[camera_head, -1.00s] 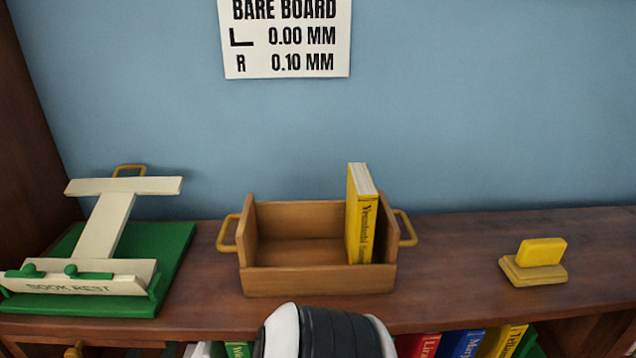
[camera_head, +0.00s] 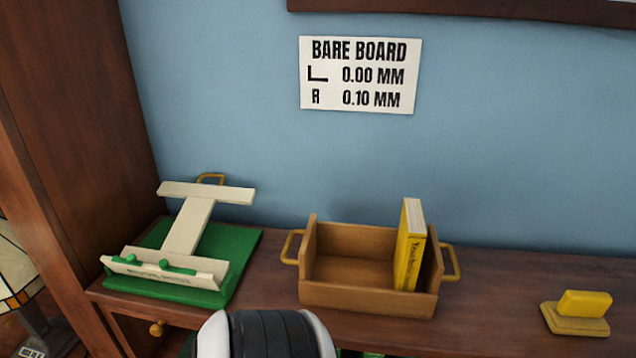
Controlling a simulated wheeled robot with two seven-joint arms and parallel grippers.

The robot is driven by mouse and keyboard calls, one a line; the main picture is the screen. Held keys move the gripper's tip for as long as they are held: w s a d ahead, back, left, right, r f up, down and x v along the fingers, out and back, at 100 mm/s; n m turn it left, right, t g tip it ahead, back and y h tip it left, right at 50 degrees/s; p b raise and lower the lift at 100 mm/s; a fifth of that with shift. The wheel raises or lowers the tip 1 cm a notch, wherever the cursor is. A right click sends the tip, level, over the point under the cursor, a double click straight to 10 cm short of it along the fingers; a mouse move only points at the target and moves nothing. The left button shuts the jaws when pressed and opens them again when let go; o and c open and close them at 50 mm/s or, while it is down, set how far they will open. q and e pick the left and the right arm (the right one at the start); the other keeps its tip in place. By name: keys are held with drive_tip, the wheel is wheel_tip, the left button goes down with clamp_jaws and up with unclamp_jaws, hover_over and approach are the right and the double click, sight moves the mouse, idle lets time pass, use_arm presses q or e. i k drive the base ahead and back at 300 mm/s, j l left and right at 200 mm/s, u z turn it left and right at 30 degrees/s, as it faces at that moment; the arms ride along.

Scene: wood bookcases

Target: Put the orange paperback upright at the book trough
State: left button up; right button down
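The book trough (camera_head: 366,297) is a wooden open box with yellow side handles on the shelf top. A yellow book (camera_head: 408,260) stands upright in it at the right end, and the rest of the trough is empty. I see no orange paperback in view. Neither gripper is in view. A black and white rounded part at the bottom middle looks like part of my own arm.
A green and cream book rest (camera_head: 190,232) stands left of the trough. A yellow block on a stand (camera_head: 578,313) sits at the right. A sign (camera_head: 360,75) hangs on the blue wall. A lamp (camera_head: 18,265) shows at the far left, beyond the bookcase side (camera_head: 75,110).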

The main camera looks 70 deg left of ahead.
sight(367, 281)
drive_tip(key=l+u, duration=0.15)
drive_tip(key=u, duration=0.3)
drive_tip(key=l+u, duration=0.15)
drive_tip(key=u, duration=0.25)
drive_tip(key=k+l+u, duration=0.1)
drive_tip(key=u, duration=0.35)
drive_tip(key=l+u, duration=0.1)
drive_tip(key=u, duration=0.35)
drive_tip(key=k+u, duration=0.15)
drive_tip(key=u, duration=0.25)
